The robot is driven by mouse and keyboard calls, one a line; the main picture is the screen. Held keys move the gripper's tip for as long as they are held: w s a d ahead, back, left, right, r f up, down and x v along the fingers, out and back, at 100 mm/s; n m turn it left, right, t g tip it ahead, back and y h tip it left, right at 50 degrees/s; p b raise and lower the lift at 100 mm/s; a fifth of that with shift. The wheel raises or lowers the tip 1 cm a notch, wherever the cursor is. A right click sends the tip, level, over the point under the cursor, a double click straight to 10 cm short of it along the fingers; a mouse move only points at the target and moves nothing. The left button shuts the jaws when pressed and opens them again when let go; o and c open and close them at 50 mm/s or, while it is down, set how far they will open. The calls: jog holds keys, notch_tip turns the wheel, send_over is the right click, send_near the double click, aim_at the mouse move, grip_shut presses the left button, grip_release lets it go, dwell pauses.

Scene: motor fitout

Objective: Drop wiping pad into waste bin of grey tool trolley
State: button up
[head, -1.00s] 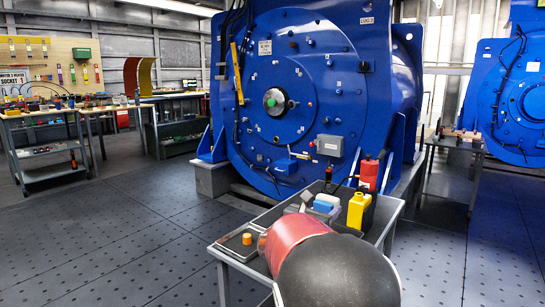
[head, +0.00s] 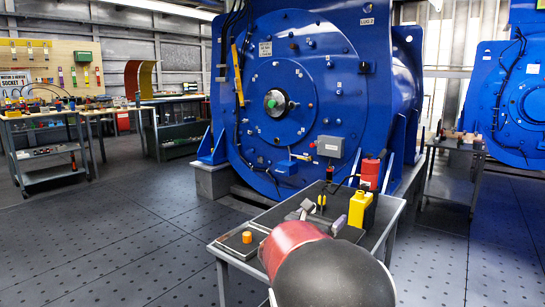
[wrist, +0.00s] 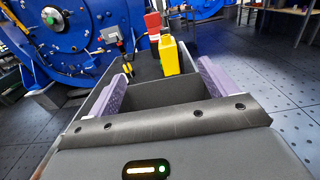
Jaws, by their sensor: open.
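A grey-topped trolley (head: 392,212) stands in front of me in the head view, partly behind my arm. My gripper (head: 308,208) is over its top, and its two lilac fingers stand wide apart in the wrist view (wrist: 165,68). No pad shows between them. A dark open-topped bin (wrist: 160,92) lies under and between the fingers; the gripper's body hides its near part and most of its floor. The wiping pad is not in sight in either current view, and I cannot tell whether it lies in the bin.
A yellow bottle (head: 358,208) and a red object (head: 370,173) stand at the trolley's far side, beside yellow-and-black handles (head: 321,202). An orange cap (head: 247,237) is at the near left corner. A large blue motor (head: 300,110) rises behind.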

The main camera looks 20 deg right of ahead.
jog(key=v, duration=0.8)
jog(key=shift+d, duration=0.15)
